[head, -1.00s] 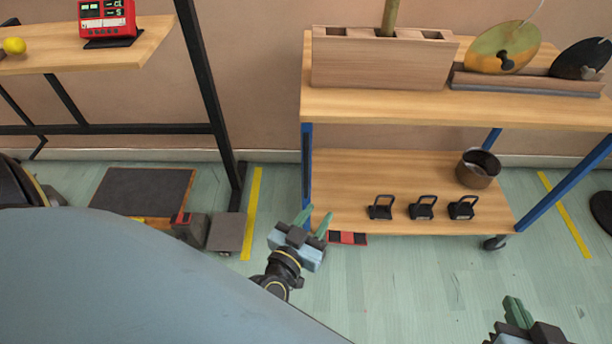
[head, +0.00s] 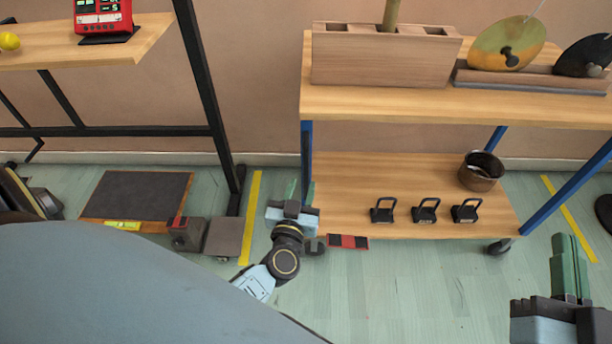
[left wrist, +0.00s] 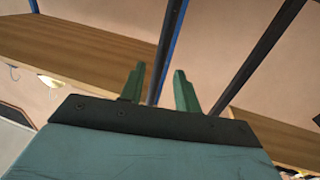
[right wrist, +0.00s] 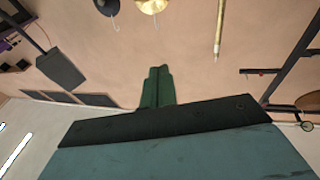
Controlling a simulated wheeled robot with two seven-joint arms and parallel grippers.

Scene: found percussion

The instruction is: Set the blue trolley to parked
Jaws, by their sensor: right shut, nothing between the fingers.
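The blue trolley (head: 400,104) has blue legs, a wooden top and a wooden lower shelf; it stands at the right in the head view. My left gripper (head: 299,190) is open beside the trolley's left blue post. In the left wrist view a blue post (left wrist: 169,50) shows beyond and between the open fingers (left wrist: 159,85); I cannot tell whether they touch it. My right gripper (head: 570,265) is shut and empty, right of the trolley's front; it also shows in the right wrist view (right wrist: 158,85).
Yellow floor lines run left (head: 251,215) and right (head: 568,215) of the trolley. A red-and-black piece (head: 347,242) lies by its front left. A wooden block (head: 380,58), discs (head: 508,45) and a pot (head: 481,170) ride on it. A black-framed table (head: 90,52) stands left.

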